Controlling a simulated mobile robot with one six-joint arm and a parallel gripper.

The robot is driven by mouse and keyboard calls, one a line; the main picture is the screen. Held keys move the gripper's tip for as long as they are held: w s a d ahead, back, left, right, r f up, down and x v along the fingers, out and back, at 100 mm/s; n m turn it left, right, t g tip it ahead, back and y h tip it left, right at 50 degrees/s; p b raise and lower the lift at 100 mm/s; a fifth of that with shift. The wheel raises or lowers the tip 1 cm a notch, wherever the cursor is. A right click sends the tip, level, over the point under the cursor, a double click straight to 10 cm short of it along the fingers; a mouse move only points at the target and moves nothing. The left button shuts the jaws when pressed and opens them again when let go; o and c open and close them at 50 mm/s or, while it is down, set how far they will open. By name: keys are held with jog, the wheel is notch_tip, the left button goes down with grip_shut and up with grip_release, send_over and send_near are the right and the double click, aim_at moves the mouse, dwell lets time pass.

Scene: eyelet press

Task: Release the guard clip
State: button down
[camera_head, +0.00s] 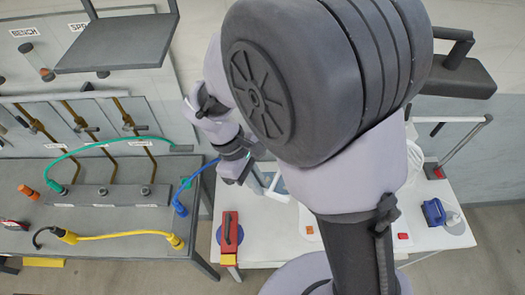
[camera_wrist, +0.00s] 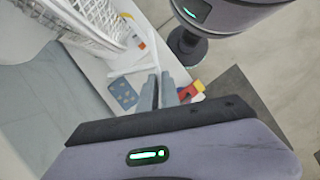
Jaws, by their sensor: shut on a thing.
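My gripper (camera_head: 236,172) is low over the left edge of the white table in the head view, just left of a pale upright frame (camera_head: 272,184). In the wrist view its two grey fingers (camera_wrist: 158,92) point away from me and are almost together. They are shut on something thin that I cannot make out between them. I cannot pick out the guard clip for certain in either view; my arm hides much of the table's middle in the head view.
A red block with a yellow end (camera_head: 229,232) lies on the white table (camera_head: 262,248); a blue item (camera_head: 433,212) stands at its right. The left bench carries green (camera_head: 95,147), blue (camera_head: 187,188) and yellow (camera_head: 125,235) cables. White mesh (camera_wrist: 85,25) rises left in the wrist view.

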jog(key=shift+w+a+m+g+y+p, duration=0.3)
jog(key=shift+w+m, duration=0.45)
jog(key=shift+m, duration=0.4)
jog(key=shift+w+a+m+g+y+p, duration=0.3)
jog(key=shift+w+m, duration=0.45)
jog(key=shift+m, duration=0.35)
jog(key=shift+w+a+m+g+y+p, duration=0.3)
jog(key=shift+w+m, duration=0.45)
jog(key=shift+m, duration=0.4)
jog(key=shift+a, duration=0.1)
jog(key=c, duration=1.6)
grip_release()
jog(key=shift+o, duration=0.2)
jog(key=p+v, duration=0.1)
jog(key=v, duration=1.1)
jog(key=shift+w, duration=0.15)
